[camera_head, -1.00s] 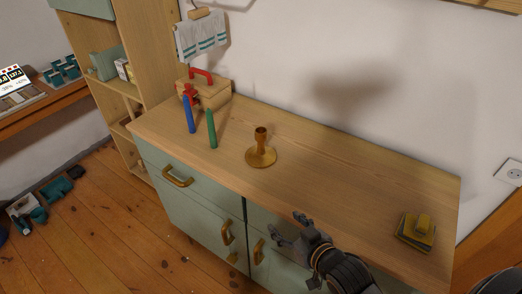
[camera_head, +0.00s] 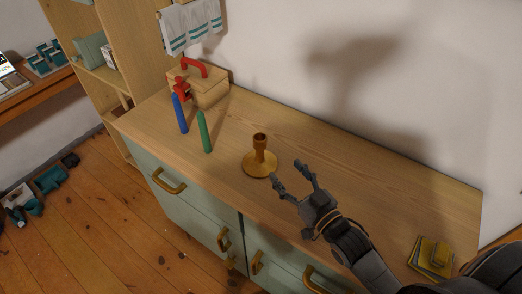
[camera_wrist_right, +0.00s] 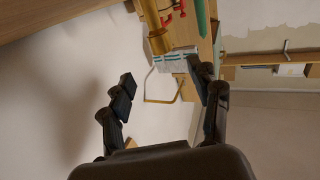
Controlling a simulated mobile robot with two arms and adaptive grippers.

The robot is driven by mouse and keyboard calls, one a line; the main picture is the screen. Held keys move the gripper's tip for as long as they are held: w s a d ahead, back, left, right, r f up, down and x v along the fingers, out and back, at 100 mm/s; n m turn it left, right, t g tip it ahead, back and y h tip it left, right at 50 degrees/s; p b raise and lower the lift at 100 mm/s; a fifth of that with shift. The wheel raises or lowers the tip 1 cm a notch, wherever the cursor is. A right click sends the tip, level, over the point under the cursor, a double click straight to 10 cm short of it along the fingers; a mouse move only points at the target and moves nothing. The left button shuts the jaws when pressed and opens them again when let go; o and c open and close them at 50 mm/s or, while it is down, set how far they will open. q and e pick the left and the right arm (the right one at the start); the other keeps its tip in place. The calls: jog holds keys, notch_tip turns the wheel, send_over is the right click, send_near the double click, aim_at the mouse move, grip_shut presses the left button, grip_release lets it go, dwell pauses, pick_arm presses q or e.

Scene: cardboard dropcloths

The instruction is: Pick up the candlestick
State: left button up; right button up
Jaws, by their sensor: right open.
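The brass-coloured candlestick (camera_head: 260,160) stands upright on the wooden cabinet top, with a round base and a narrow stem. My right gripper (camera_head: 287,174) is open and empty, just to the right of the candlestick and apart from it, with its fingers pointing towards it. In the right wrist view the candlestick (camera_wrist_right: 158,38) shows at the top, beyond the open fingers (camera_wrist_right: 165,85), and is partly cut off by the frame edge. My left gripper is not in view.
A blue candle (camera_head: 180,114) and a green candle (camera_head: 204,132) stand left of the candlestick. A wooden box (camera_head: 208,92) with a red handle is behind them. A yellow-and-grey stack (camera_head: 431,258) lies at the right end. The cabinet top (camera_head: 370,180) behind my gripper is clear.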

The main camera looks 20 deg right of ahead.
aim_at(264, 144)
jog(key=p+x, duration=0.1)
jog(key=x, duration=0.6)
jog(key=shift+w+a+r, duration=0.1)
jog(key=shift+w, duration=0.1)
jog(key=shift+p+x, duration=0.35)
jog(key=shift+x, duration=0.4)
jog(key=x, duration=0.5)
jog(key=shift+p, duration=0.35)
jog(key=shift+s, duration=0.1)
jog(key=shift+c, duration=0.7)
grip_shut()
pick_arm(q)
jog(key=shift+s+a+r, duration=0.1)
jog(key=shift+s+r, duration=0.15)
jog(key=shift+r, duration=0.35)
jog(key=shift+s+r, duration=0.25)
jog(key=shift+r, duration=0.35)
pick_arm(e)
jog(key=shift+r, duration=0.1)
